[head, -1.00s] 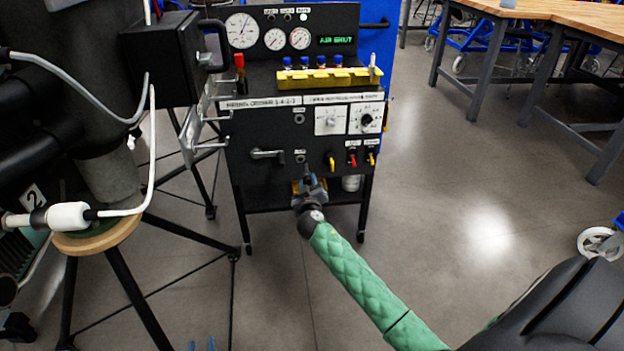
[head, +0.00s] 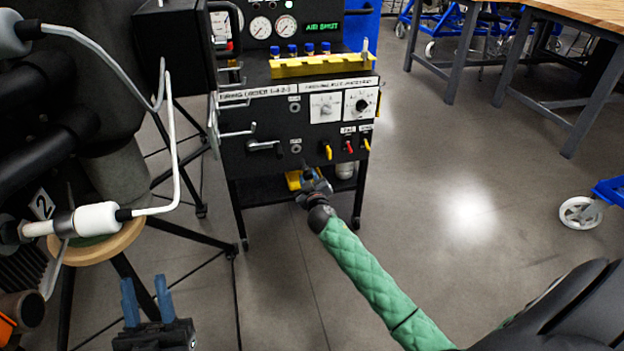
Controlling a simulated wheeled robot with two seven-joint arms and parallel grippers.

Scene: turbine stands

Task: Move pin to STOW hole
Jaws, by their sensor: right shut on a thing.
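A black control panel (head: 262,172) on a cart stands ahead in the head view. It has two small round holes with labels too small to read, an upper hole (head: 295,107) and a lower hole (head: 296,149). My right gripper (head: 309,175) is in front of the panel's lower edge, just below the lower hole. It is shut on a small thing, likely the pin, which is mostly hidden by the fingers. I cannot tell whether it touches the panel. My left gripper (head: 147,298) is open and empty at the lower left, its blue fingers pointing up, far from the panel.
A yellow rack (head: 322,66) with several blue-capped items sits on the panel's ledge. A crank handle (head: 264,146), knobs and small coloured levers are on the panel face. A white cylinder (head: 95,218) on a cable and a round wooden-topped stand (head: 112,245) are at left.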

